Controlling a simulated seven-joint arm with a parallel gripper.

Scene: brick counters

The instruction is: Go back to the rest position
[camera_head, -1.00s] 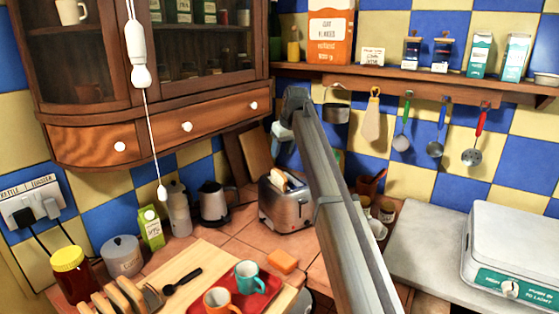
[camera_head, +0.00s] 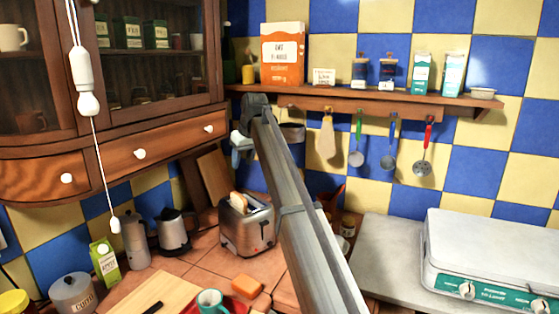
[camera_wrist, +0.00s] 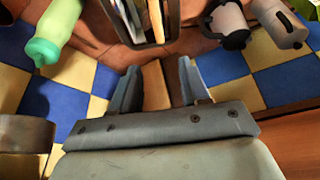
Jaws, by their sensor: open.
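My arm rises from the bottom centre of the head view and ends near the wall under the shelf, where part of my gripper (camera_head: 241,143) shows. In the wrist view my gripper (camera_wrist: 158,78) has its two blue-grey fingers apart with nothing held between them. The metal toaster (camera_wrist: 158,22) with bread in it shows beyond the fingertips in the wrist view. In the head view the toaster (camera_head: 247,226) stands on the tiled counter, below and apart from my gripper.
The wall shelf (camera_head: 350,100) holds boxes and jars, with utensils such as the red-handled ladle (camera_head: 424,155) hanging below. The wooden cabinet (camera_head: 120,150) is at left. A kettle (camera_head: 173,232) and moka pot (camera_head: 136,238) stand left of the toaster. A white stove (camera_head: 490,255) is at right.

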